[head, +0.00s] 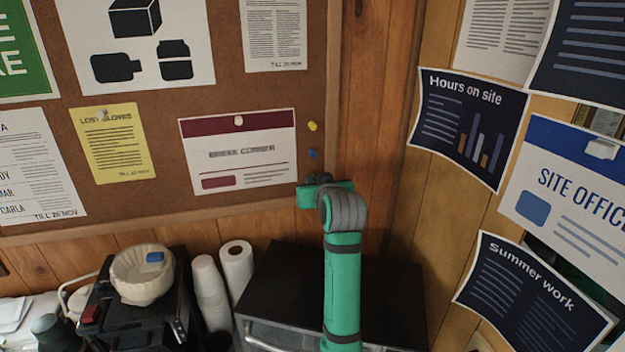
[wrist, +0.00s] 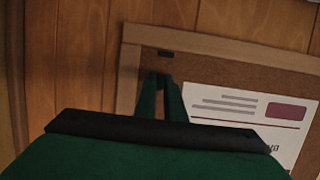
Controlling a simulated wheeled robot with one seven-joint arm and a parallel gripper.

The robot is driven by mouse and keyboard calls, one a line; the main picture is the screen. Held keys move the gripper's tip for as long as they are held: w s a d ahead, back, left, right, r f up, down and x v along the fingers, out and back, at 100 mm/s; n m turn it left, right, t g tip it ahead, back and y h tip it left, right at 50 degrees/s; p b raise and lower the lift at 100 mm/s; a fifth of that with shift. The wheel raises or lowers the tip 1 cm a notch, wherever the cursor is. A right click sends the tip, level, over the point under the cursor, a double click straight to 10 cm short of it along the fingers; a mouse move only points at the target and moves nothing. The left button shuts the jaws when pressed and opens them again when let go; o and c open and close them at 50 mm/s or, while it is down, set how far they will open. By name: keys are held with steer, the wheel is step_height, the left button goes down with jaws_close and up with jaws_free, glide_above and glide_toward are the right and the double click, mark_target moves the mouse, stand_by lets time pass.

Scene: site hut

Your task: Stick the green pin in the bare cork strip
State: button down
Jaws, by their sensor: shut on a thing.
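My gripper (wrist: 160,82) is in front of the cork board's (head: 225,95) lower right corner. In the wrist view, which shows the board upside down, its fingers are shut close together over bare cork beside the white card. The green pin itself cannot be made out; whatever is between the fingertips is hidden. In the head view my gripper (head: 325,188) is mostly hidden behind my wrist. A bare cork strip (head: 316,85) runs between the card and the right frame. A yellow pin (head: 312,126) and a blue pin (head: 312,154) are stuck there, above my gripper.
The "Break corner" card (head: 238,150) is pinned left of my gripper; it shows in the wrist view (wrist: 250,113). A small dark mark (wrist: 165,54) lies near the board's frame (wrist: 210,42). Below stand a black-topped appliance (head: 290,290), paper roll (head: 236,265), cups (head: 208,285) and bowl (head: 140,285).

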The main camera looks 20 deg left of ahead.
stand_by(0.4)
steer(key=c, duration=1.8)
jaws_free()
steer(key=shift+o, duration=0.2)
steer(key=v, duration=1.1)
